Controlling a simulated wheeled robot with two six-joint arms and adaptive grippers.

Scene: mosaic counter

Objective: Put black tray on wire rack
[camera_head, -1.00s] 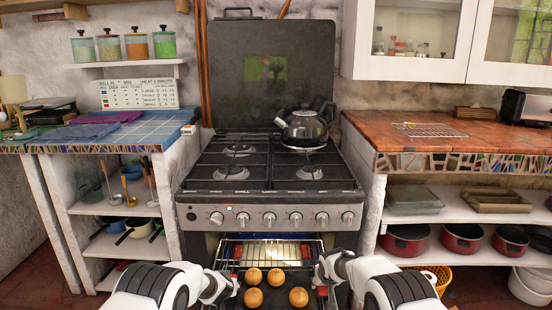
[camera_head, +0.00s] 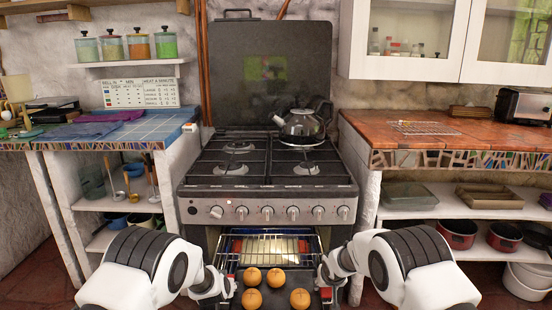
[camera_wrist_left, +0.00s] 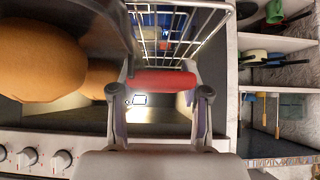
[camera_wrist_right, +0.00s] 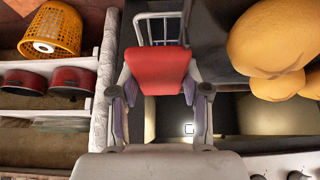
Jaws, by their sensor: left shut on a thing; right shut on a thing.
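The black tray (camera_head: 277,290) carries several round orange-brown buns (camera_head: 276,278) and is low at the bottom of the head view, in front of the open oven. My left gripper (camera_head: 230,290) is shut on its red left handle, which shows in the left wrist view (camera_wrist_left: 160,80). My right gripper (camera_head: 322,283) is shut on its red right handle, which shows in the right wrist view (camera_wrist_right: 157,68). The wire rack (camera_head: 425,128) lies flat and empty on the right counter, far from both grippers. The tray's near edge is cut off by the frame.
An oven grate (camera_head: 300,256) is in the lit oven below the stove (camera_head: 268,180). A kettle (camera_head: 301,124) stands on a rear burner. A toaster (camera_head: 523,105) is at the counter's right end. The tiled counter (camera_head: 450,140) around the wire rack is mostly clear.

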